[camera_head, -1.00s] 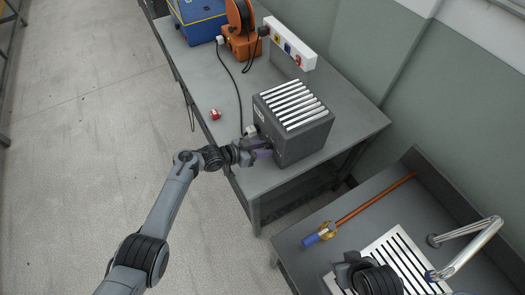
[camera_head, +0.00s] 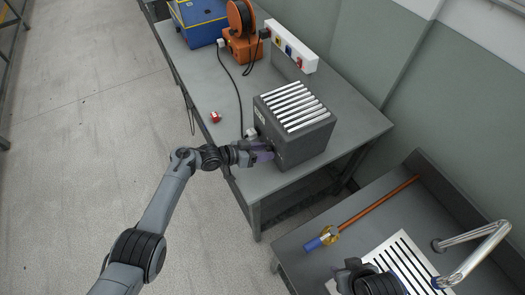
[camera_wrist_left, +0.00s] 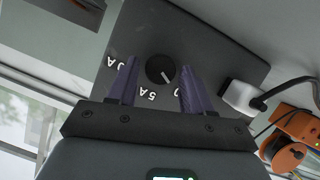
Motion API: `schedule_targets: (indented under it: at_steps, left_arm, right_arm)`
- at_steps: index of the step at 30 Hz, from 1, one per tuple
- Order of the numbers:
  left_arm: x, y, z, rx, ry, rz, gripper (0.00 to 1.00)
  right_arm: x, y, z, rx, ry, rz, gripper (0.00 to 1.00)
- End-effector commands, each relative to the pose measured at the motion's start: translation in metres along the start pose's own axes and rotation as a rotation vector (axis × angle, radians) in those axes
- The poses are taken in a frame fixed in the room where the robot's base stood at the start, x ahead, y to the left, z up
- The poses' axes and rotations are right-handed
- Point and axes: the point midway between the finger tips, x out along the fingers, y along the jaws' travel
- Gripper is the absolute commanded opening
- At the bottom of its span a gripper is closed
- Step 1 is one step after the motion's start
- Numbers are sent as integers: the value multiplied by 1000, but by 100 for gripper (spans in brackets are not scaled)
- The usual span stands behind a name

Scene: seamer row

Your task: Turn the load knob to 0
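The load box (camera_head: 300,148) is a dark grey box with pale slats on top, standing on the bench. Its black load knob (camera_wrist_left: 160,68) shows in the left wrist view, with a white pointer line toward the lower right, roughly at the "0" mark. The "5A" mark (camera_wrist_left: 145,95) is upside down below the knob. Another mark is partly hidden by a finger. My left gripper (camera_head: 264,151) is at the box's front face. Its purple fingers (camera_wrist_left: 158,80) are open, one on each side of the knob with gaps. My right gripper (camera_head: 352,272) is at the bottom right; its fingers are unclear.
A white plug (camera_wrist_left: 240,96) with a black cable sits beside the knob. A small red-and-white object (camera_head: 215,117) lies on the bench (camera_head: 205,85). An orange cable reel (camera_head: 243,45), blue box (camera_head: 200,22) and socket strip (camera_head: 290,45) stand behind. A copper rod (camera_head: 375,205) lies at the right.

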Motion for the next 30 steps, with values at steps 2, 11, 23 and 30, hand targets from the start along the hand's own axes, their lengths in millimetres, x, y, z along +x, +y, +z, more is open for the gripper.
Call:
schedule_targets:
  at_steps: [2,11,23,30]
  left_arm:
    - [0,0,0,1,0,0,63]
    - [-1,0,0,1,-1,-1,63]
    - [-51,0,-1,2,-2,-3,63]
    - [-88,0,0,3,-2,-2,63]
  right_arm:
    - [0,0,0,-2,0,2,43]
    - [0,0,0,-2,0,1,43]
    - [-21,0,-7,4,0,-3,43]
    - [-29,-1,-10,7,1,-5,43]
